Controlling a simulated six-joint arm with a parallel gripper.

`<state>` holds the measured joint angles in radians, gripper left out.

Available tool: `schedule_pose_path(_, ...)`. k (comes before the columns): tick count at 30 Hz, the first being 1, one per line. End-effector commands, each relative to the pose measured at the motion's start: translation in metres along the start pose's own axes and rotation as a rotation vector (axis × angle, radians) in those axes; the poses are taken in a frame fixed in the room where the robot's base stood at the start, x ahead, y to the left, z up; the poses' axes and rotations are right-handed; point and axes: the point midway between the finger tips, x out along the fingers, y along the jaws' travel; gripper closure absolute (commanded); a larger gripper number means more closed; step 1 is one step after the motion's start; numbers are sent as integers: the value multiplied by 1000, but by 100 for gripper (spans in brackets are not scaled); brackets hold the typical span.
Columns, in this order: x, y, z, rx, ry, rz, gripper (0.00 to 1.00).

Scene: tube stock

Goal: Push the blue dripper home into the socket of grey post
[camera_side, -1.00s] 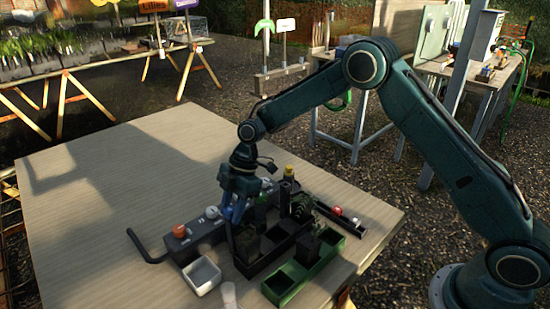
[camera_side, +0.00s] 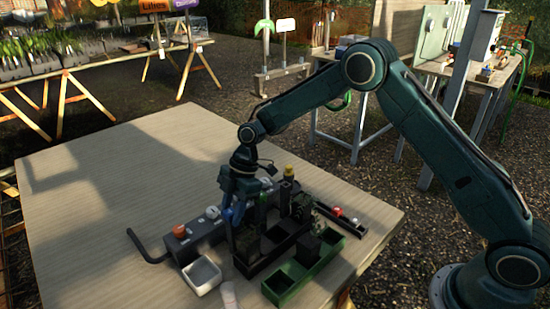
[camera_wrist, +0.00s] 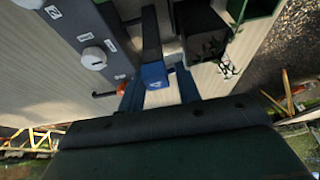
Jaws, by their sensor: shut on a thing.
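My gripper (camera_side: 237,208) points down over the front of the cluster of parts on the table. In the wrist view my gripper (camera_wrist: 158,88) is shut on the blue dripper (camera_wrist: 153,73), which shows as a small blue block between the fingers. In the side view the dripper (camera_side: 238,214) is a blue patch low between the fingers, partly covered by them. A dark upright post (camera_side: 246,243) stands below it, probably the grey post. The socket is hidden, so I cannot tell how deep the dripper sits or whether it touches the post.
A grey block (camera_side: 197,237) with red and white knobs stands left of the gripper. A white tray (camera_side: 203,290) and a green tray (camera_side: 317,268) are in front. A yellow-topped post (camera_side: 289,171) and a dark rail (camera_side: 350,225) stand behind and right. The table's left part is clear.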

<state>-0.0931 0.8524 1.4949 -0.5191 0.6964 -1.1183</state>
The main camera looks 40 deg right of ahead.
Motion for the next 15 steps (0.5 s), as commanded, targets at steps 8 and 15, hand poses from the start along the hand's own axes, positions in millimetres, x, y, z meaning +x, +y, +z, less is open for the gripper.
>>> schedule_pose_path(8,2,0,1,0,0,0,88)
schedule_pose_path(15,3,0,1,0,0,0,41)
